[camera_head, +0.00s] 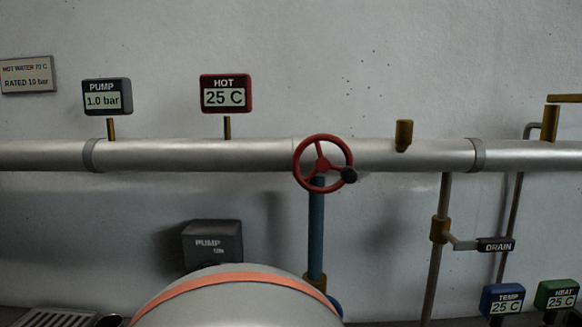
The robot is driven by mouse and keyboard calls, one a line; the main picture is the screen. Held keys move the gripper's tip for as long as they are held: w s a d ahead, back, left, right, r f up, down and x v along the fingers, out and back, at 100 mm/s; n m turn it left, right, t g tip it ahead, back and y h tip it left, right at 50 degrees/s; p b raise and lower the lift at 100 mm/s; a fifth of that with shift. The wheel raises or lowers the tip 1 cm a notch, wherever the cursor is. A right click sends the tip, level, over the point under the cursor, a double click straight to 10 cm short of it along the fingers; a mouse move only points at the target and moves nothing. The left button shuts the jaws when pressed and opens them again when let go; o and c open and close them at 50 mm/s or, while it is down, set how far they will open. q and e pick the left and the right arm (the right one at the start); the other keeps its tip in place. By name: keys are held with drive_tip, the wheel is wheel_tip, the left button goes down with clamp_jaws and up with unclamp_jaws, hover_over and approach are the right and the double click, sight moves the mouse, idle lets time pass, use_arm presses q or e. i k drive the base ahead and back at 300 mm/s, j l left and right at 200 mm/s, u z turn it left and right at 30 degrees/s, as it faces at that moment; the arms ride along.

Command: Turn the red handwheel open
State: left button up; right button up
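The red handwheel (323,163) sits on the front of the horizontal silver pipe, near the middle of the head view. It has a round rim with spokes. A black knob (349,175) sits on its rim at the lower right. A blue vertical pipe (316,230) runs down from below the wheel. Neither of my grippers shows in the head view, and nothing is touching the wheel.
The silver pipe (190,154) crosses the whole wall. A pump gauge (106,97) reads 1.0 bar, and a hot gauge (226,94) reads 25 C. A grey rounded tank (235,303) stands below. The drain lever (494,244) is at right.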

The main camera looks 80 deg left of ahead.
sight(348, 176)
drive_tip(key=u, duration=2.3)
drive_tip(key=l+u, duration=0.3)
drive_tip(key=l, duration=0.5)
drive_tip(key=k+l+u, duration=0.1)
drive_tip(key=l+u, duration=0.2)
drive_tip(key=l, duration=0.55)
